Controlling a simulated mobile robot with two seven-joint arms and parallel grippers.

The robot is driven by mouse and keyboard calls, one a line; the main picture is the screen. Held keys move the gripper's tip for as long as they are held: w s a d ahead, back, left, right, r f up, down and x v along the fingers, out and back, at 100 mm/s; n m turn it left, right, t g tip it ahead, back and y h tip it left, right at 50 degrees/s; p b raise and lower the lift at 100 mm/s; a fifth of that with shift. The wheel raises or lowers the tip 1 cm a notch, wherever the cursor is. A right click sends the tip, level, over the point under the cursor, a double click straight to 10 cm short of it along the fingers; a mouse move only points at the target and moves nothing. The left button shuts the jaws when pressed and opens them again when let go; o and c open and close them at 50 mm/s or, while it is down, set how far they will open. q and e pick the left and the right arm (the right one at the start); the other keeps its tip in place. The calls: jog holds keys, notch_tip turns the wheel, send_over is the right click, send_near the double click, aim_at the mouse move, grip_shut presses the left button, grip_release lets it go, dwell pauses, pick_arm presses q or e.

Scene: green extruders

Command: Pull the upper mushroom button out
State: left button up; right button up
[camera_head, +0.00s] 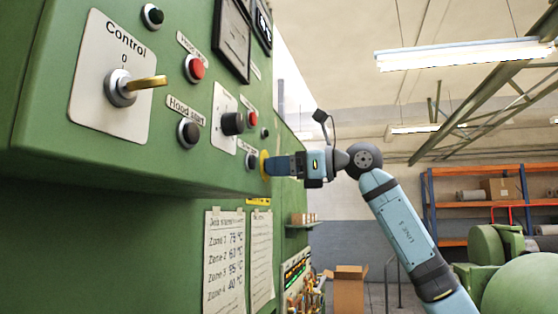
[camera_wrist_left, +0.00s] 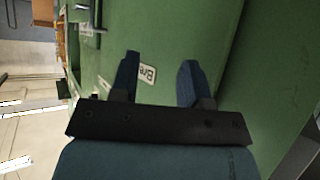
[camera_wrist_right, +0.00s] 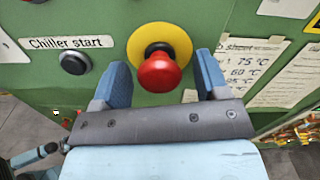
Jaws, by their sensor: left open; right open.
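A red mushroom button (camera_wrist_right: 159,72) on a round yellow plate (camera_wrist_right: 160,42) shows in the right wrist view. My right gripper (camera_wrist_right: 161,66) is open, with one finger on each side of the red head and a visible gap to each. In the head view the same gripper (camera_head: 270,165) is at the green panel beside the yellow plate (camera_head: 264,163), and its fingers hide the red head. My left gripper (camera_wrist_left: 160,62) is open and empty in front of green cabinet surfaces. It is not in the head view. A second mushroom button cannot be made out.
The green panel (camera_head: 180,145) carries a brass-coloured selector (camera_head: 137,87), a red button (camera_head: 196,68), a black knob (camera_head: 232,122) and several other controls. A black chiller button (camera_wrist_right: 75,61) is beside the yellow plate. Paper sheets (camera_head: 223,262) hang below.

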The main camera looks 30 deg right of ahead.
jog(key=shift+w+a, duration=0.2)
grip_shut()
jog(key=shift+s+d, duration=0.3)
jog(key=shift+s, duration=0.05)
grip_release()
jog(key=shift+s+d, duration=0.15)
jog(key=shift+s, duration=0.05)
